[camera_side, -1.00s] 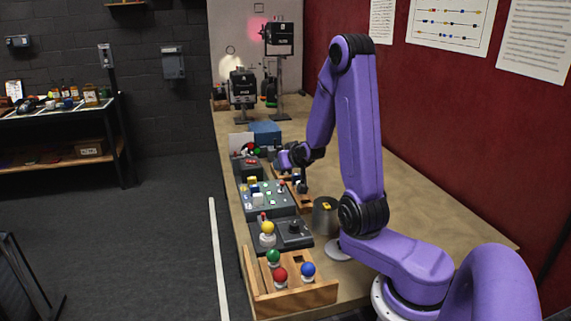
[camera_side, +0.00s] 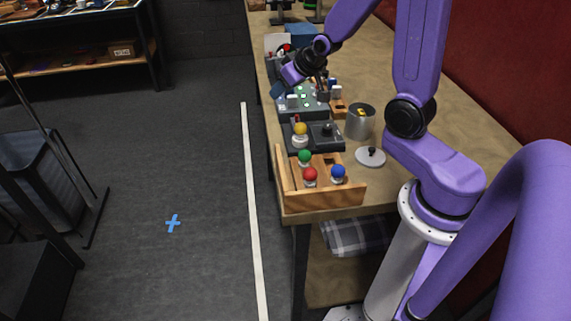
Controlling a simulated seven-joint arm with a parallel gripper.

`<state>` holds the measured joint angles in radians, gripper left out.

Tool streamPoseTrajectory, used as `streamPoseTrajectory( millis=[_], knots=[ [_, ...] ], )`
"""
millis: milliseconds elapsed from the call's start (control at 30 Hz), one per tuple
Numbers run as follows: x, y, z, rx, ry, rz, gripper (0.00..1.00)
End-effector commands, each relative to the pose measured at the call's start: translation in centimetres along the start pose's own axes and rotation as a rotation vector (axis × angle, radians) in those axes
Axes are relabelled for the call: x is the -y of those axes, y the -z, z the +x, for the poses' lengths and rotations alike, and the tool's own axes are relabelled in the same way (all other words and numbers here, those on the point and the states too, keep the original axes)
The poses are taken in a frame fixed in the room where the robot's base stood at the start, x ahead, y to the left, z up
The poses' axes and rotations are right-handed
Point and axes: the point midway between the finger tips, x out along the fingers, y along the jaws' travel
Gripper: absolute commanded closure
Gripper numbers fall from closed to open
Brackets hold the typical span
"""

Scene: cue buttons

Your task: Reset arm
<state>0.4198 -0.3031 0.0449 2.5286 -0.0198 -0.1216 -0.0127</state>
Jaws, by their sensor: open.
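My gripper (camera_side: 322,87) hangs from the purple wrist over the far part of the work table. It is open, pointing down, above the right side of a grey button panel (camera_side: 290,113). The fingers are small and dark, and I cannot tell whether they touch anything. The panel carries several light-coloured buttons and is partly hidden by my wrist. Nearer the camera, a dark box (camera_side: 330,148) bears a joystick and a yellow ball-topped button (camera_side: 301,129) on a white base.
A wooden tray (camera_side: 325,199) at the table's near end holds green (camera_side: 304,156), red (camera_side: 310,174) and blue (camera_side: 338,171) balls. A metal can (camera_side: 360,122) and a round lid (camera_side: 370,156) stand right of the boxes. The table's right side is largely clear.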

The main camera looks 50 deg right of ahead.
Motion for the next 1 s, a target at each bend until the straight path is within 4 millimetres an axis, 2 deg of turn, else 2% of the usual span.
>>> streamPoseTrajectory(
  millis=[33,200,500,700,1000],
  knots=[
    [1.4,-0.3,-0.4,0.019,0.031,-0.038,0.58],
    [5.4,-2.2,-2.1,0.103,0.124,-0.162,0.58],
    [10.8,-6.9,-6.4,0.246,0.261,-0.4,0.58],
    [12.9,-10.6,-10.0,0.338,0.333,-0.572,0.58],
    [13.7,-16.4,-15.9,0.465,0.408,-0.847,0.58]
  ],
)
